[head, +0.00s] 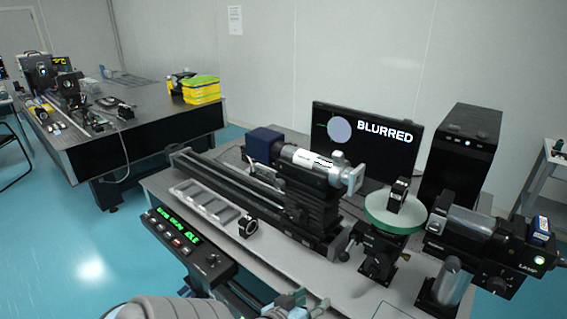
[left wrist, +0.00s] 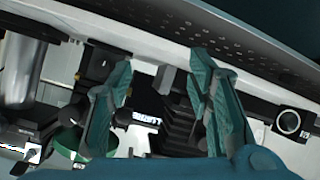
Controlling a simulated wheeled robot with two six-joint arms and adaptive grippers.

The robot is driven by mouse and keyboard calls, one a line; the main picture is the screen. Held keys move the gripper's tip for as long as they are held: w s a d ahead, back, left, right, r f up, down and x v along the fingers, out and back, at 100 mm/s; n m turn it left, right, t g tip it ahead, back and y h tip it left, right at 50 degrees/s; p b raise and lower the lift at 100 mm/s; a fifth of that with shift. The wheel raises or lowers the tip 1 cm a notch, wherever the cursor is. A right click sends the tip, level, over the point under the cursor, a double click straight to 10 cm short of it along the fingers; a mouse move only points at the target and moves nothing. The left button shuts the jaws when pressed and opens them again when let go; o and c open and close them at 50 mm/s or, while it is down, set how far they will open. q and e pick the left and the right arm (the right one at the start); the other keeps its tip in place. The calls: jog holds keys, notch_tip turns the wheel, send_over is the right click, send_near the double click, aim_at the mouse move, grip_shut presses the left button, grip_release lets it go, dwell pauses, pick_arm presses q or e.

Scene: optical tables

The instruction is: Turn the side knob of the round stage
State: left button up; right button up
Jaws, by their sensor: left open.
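The round stage (head: 393,215) has a pale green disc on a black mount and stands right of centre in the head view. A small black holder (head: 398,193) stands on the disc. Part of the green disc also shows at the lower left of the left wrist view (left wrist: 67,138). My left gripper (head: 288,302) is at the bottom edge of the head view, apart from the stage and nearer to me. In the left wrist view its two teal fingers (left wrist: 160,105) are spread, with nothing held between them. My right gripper is not seen.
A lamp unit (head: 480,235) stands right of the stage and a long rail with a camera tube (head: 310,160) left of it. A monitor (head: 362,140) behind reads "BLURRED". A control box (head: 180,235) with green text is at the table's front left.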

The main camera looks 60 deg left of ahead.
pick_arm(q)
jog(key=s+f+m+g+b, duration=0.1)
jog(key=s+f+m+g, duration=0.1)
jog(key=f, duration=0.9)
jog(key=s+a+f+m+g+b, duration=0.1)
jog(key=s+f, duration=0.4)
jog(key=f, duration=0.6)
jog(key=m+g+b, duration=0.1)
jog(key=g, duration=0.1)
jog(key=shift+f+g+b, duration=0.3)
jog(key=shift+f, duration=0.05)
jog(key=shift+w, duration=0.1)
